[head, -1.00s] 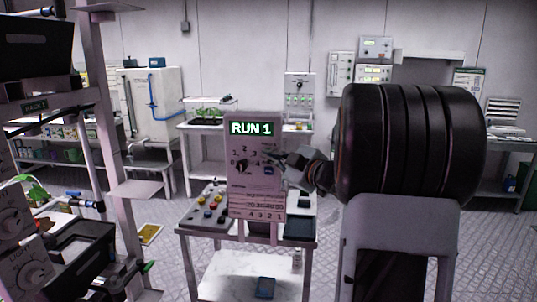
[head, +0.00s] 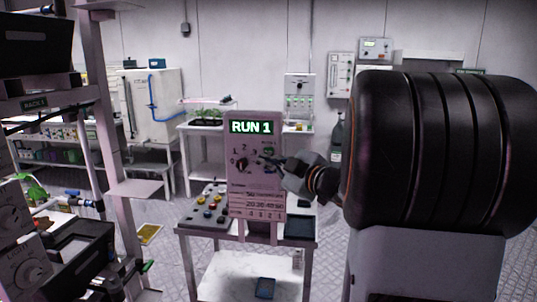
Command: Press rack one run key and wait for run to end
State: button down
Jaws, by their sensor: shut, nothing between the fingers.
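The control panel (head: 240,205) stands upright on a small white cart in the middle of the head view. Its lit display (head: 251,127) reads "RUN 1" in light letters on dark green. A dark rotary knob (head: 241,165) with numbers around it sits at the panel's left, and a greenish key (head: 268,152) at its upper right. My gripper (head: 262,160) is shut and empty, its tips in front of the panel's right half, just below that key. I cannot tell whether the tips touch the panel. Part of the panel face is hidden behind the gripper.
A sloped box with coloured buttons (head: 208,207) lies on the cart, left of the panel. A rack post (head: 115,130) with a shelf stands at the left, near a tag reading "RACK 1" (head: 36,104). Benches with equipment line the back wall. Patterned floor shows around the cart.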

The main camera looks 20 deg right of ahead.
jog(key=shift+s+a, duration=0.55)
jog(key=shift+s, duration=0.25)
